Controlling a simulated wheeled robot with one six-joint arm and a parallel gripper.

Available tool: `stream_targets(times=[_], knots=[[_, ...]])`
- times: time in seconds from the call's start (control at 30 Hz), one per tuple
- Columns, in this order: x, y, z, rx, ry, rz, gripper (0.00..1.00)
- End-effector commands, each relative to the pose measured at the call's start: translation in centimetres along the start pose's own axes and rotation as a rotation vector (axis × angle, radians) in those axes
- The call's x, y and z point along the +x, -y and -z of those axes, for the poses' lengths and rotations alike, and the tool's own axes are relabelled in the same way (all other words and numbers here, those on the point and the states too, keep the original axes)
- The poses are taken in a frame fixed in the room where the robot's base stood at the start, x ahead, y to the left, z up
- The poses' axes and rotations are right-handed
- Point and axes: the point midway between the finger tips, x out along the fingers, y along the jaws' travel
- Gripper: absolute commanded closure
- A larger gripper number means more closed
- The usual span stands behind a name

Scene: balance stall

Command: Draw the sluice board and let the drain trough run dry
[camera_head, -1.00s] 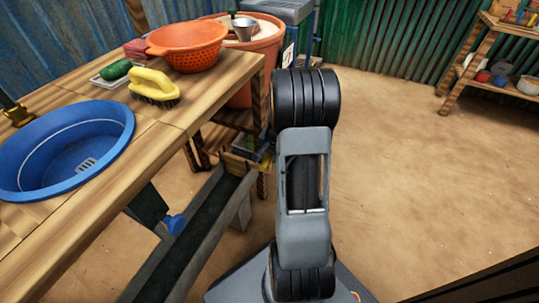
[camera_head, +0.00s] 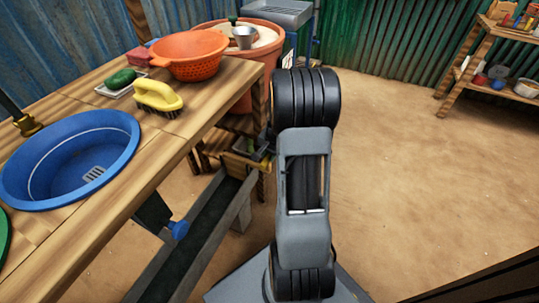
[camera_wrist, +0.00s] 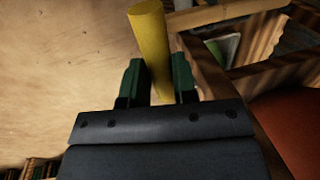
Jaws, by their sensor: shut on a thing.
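The drain trough (camera_head: 204,232) is a long grey channel running under the table's right edge in the head view. Its inside is dark, and I cannot tell how much water is in it. A small yellowish piece (camera_head: 243,161) shows at its far end, partly behind my arm. In the wrist view my gripper (camera_wrist: 156,82) has its green-padded fingers shut on a yellow round bar (camera_wrist: 149,38), apparently the sluice board's handle.
The wooden table (camera_head: 125,72) holds a blue basin (camera_head: 118,148), a yellow brush (camera_head: 158,96) and an orange colander (camera_head: 190,55). A large orange tub (camera_head: 268,50) stands behind the trough's far end. The sandy floor to the right is open.

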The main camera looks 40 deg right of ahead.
Motion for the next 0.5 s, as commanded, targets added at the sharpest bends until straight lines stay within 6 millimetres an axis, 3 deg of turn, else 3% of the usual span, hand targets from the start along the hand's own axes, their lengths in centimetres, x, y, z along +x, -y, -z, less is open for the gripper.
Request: stream_targets(times=[0.03, 0.2, 0.5], knots=[[-2.1, 0.5, 0.0, 0.0, -0.001, 0.003, 1.0], [-4.7, 1.0, 0.0, 0.0, -0.002, 0.003, 1.0], [-4.5, 1.0, 0.0, 0.0, -0.002, 0.002, 1.0]])
